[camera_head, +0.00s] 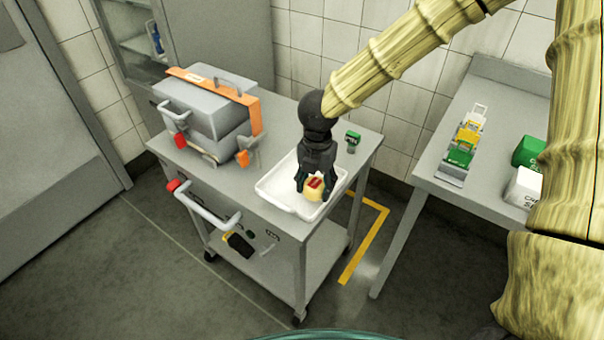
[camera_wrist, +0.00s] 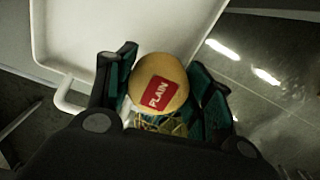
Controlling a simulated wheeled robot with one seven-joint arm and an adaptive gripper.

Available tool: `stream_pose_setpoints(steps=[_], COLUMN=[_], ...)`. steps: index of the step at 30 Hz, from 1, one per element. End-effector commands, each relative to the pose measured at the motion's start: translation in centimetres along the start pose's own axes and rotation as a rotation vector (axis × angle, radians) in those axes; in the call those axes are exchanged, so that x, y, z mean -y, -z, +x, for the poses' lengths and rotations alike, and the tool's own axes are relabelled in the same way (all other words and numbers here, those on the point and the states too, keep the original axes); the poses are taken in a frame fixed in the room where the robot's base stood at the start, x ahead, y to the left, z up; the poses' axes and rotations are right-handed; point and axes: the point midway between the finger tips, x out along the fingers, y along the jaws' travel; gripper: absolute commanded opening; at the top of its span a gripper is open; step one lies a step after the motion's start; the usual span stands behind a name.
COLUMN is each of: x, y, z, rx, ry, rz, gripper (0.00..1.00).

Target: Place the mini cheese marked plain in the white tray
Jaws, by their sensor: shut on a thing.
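The mini cheese is a round yellow piece with a red label reading PLAIN, seen in the wrist view (camera_wrist: 160,70). It also shows in the head view (camera_head: 313,193). My gripper (camera_head: 315,186) points down and is shut on the cheese, with a finger on each side of it in the wrist view (camera_wrist: 165,88). The white tray (camera_head: 268,192) lies on the grey cart, and its pale floor and rim show in the wrist view (camera_wrist: 65,45). The cheese is over the tray's right part in the head view. I cannot tell whether it touches the tray floor.
A grey toolbox (camera_head: 205,110) with an orange strap stands on the cart's left. A small green item (camera_head: 352,139) stands behind the tray. A side table (camera_head: 425,190) at the right holds a rack of coloured packs (camera_head: 463,145), a green box (camera_head: 528,151) and a white box (camera_head: 523,188).

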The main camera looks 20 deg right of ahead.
Motion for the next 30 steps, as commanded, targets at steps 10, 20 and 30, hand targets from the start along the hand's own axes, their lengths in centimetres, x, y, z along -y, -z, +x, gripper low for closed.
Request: stream_pose_setpoints(steps=[10,20,30], x=[-4.7,-6.0,-6.0], y=[-3.7,-4.7,-4.7], z=[0.4,1.0,4.1], rx=[0.001,0.000,0.001], ry=[0.000,0.002,0.000], rz=[0.002,0.001,0.001], gripper=[0.26,0.26,0.26])
